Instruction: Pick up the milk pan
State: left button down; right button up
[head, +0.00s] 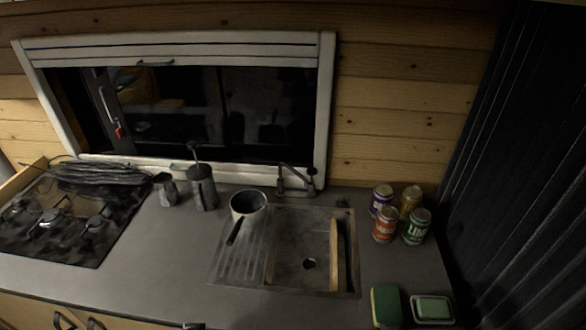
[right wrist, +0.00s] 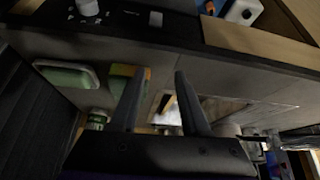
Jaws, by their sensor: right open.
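The milk pan (head: 248,204) is a small pan with a light rim and dark inside. It sits upright at the back of the ribbed drainer, left of the sink basin, its dark handle (head: 235,232) pointing toward the front left. My right gripper (right wrist: 161,73) shows in the right wrist view with its two fingers apart and nothing between them. It is over the counter side near the sponge and sink. I cannot make out the pan clearly in that view. My left gripper is not in view.
The sink basin (head: 285,268) holds an upright wooden board (head: 334,255). Several cans (head: 384,228), a sponge (head: 386,305) and a soap dish (head: 432,309) stand right. The tap (head: 295,182), a grey pot (head: 202,190) and a jug (head: 166,190) are near the pan. The stove (head: 70,220) is left.

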aim_at(254, 219)
jog(key=k+j, duration=0.1)
jog(key=j, duration=0.25)
jog(key=k+j+z, duration=0.1)
jog(key=j, duration=0.25)
jog(key=k+j, duration=0.15)
jog(key=j, duration=0.2)
jog(key=k+j+z, duration=0.1)
jog(key=j, duration=0.2)
jog(key=i+j, duration=0.35)
jog(key=i, duration=0.1)
